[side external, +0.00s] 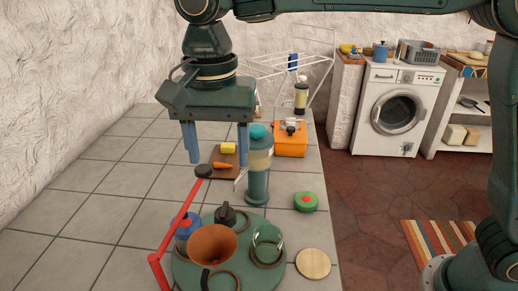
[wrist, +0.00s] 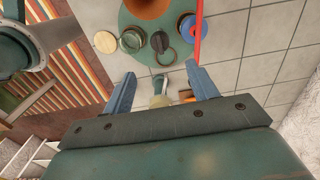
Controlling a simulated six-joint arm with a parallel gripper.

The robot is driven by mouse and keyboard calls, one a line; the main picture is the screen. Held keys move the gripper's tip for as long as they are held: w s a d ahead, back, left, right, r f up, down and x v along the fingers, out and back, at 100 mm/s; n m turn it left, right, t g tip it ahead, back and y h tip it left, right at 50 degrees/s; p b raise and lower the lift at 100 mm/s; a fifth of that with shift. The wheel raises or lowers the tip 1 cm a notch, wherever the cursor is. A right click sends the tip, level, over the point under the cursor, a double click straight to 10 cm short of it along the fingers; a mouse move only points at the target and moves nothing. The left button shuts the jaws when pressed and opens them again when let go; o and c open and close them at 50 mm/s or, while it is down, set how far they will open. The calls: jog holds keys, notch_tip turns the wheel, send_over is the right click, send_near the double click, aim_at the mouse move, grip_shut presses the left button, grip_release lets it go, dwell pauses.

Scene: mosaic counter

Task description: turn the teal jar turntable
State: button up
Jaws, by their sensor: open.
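The teal jar turntable (side external: 246,281) is a round disc on the tiled counter, low in the side view; it also shows at the top of the wrist view (wrist: 172,20).
A red bent bar with a black knob (side external: 179,222) slants along the turntable's left side. A teal cylinder (side external: 257,182) stands behind it. The left counter is clear.

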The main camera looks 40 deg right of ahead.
jog(key=shift+r, duration=0.95)
jog(key=s+d+r+n+t, duration=0.15)
jog(key=s+d, duration=0.25)
jog(key=d, duration=0.5)
jog(key=s+d+r+n+t, duration=0.1)
jog(key=s+d+n, duration=0.25)
jog(key=d, duration=0.65)
jog(key=s+d+f+n+t, duration=0.1)
jog(key=s+d+f+n, duration=0.1)
jog(key=s, duration=0.4)
jog(key=s+d+f+n+t, duration=0.2)
jog(key=s+d+f, duration=0.3)
jog(key=s+d, duration=0.1)
jog(key=shift+s+d, duration=0.2)
jog(key=shift+d, duration=0.25)
